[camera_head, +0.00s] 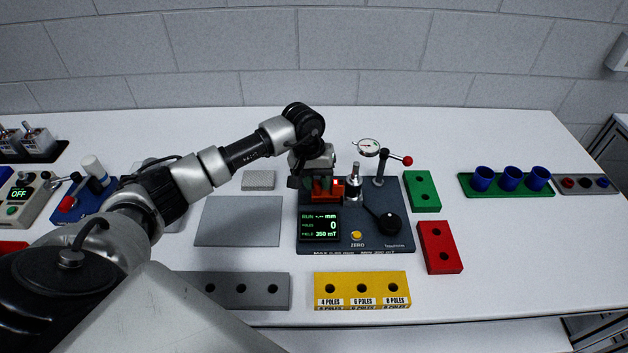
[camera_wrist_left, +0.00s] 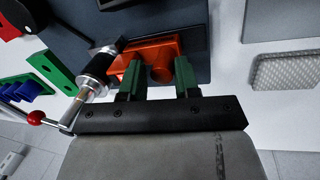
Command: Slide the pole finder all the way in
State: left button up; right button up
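The pole finder appears to be the orange-red slide (camera_head: 338,195) on the dark test station (camera_head: 376,243). It also shows in the left wrist view as an orange block with a rounded knob (camera_wrist_left: 150,50). My left gripper (camera_head: 322,187) is over its left part. In the left wrist view my left gripper's green fingers (camera_wrist_left: 160,80) stand apart on either side of the knob, with gaps visible, so it looks open. A metal spindle (camera_head: 353,184) stands right beside the slide. The slide's far side is partly hidden by my gripper. My right gripper is not in view.
A dial gauge (camera_head: 368,147) and a red-tipped lever (camera_head: 395,158) stand behind the spindle. A black knob (camera_head: 389,223) and a lit display (camera_head: 320,226) are on the station's front. Green (camera_head: 422,191), red (camera_head: 440,247) and yellow (camera_head: 361,285) blocks lie around it.

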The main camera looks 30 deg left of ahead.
pick_arm(q)
jog(key=shift+d, duration=0.15)
notch_tip(320, 180, up, 11)
jog(key=a+b, duration=0.2)
jog(key=b, duration=0.1)
jog(key=shift+s+f, duration=0.15)
jog(key=shift+s, duration=0.2)
jog(key=shift+f, duration=0.15)
